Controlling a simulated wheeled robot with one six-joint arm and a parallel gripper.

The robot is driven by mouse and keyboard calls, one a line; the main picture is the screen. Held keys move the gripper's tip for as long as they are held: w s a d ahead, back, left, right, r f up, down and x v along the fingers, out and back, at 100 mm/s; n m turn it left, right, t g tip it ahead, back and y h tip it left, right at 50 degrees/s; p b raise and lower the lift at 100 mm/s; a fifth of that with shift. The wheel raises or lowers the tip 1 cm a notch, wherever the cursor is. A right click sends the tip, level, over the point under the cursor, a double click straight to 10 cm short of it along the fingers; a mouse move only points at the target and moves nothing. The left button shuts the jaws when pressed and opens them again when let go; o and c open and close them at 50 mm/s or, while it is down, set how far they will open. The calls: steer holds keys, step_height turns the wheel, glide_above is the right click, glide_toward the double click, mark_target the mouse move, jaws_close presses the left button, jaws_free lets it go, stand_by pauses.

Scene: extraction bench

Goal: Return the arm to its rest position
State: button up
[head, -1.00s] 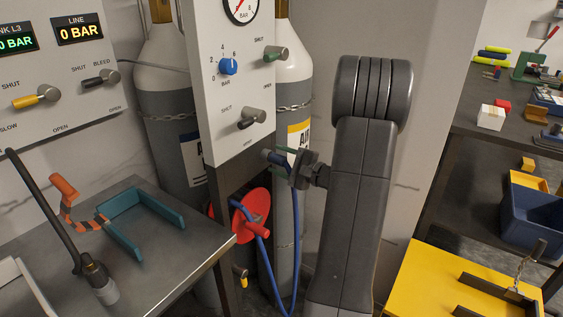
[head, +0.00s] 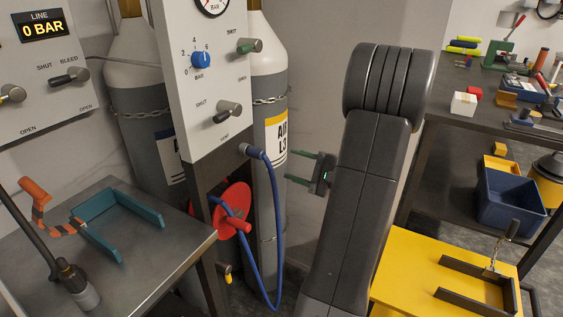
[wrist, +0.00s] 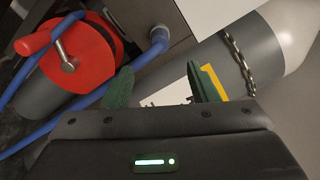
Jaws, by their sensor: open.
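My gripper (head: 304,169) is open, with two green fingers pointing left and nothing between them. It sits in front of the wall, to the right of the labelled air cylinder (head: 273,175) and apart from it. In the wrist view, the open fingers (wrist: 161,89) point toward the cylinder's white and yellow label (wrist: 171,94). A blue hose (head: 271,205) runs from a fitting under the panel down to the red reel (head: 237,211). The fitting also shows in the wrist view (wrist: 160,34).
The grey panel (head: 205,80) with knobs stands left of my gripper. A steel bench (head: 165,249) with a teal bracket (head: 131,228) is at left. A yellow table (head: 410,275) and a blue bin (head: 510,203) are at right. A chain (wrist: 237,60) crosses the cylinder.

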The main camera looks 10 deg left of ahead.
mark_target(263, 155)
steer(key=shift+s+d, duration=0.25)
steer(key=shift+d, duration=0.4)
steer(key=shift+a, duration=0.15)
steer(key=x, duration=1.3)
steer(key=shift+w+a+f+p, duration=0.1)
steer(key=shift+a+p, duration=0.2)
steer(key=shift+p, duration=0.05)
steer(key=shift+d, duration=0.3)
steer(key=shift+a, duration=0.1)
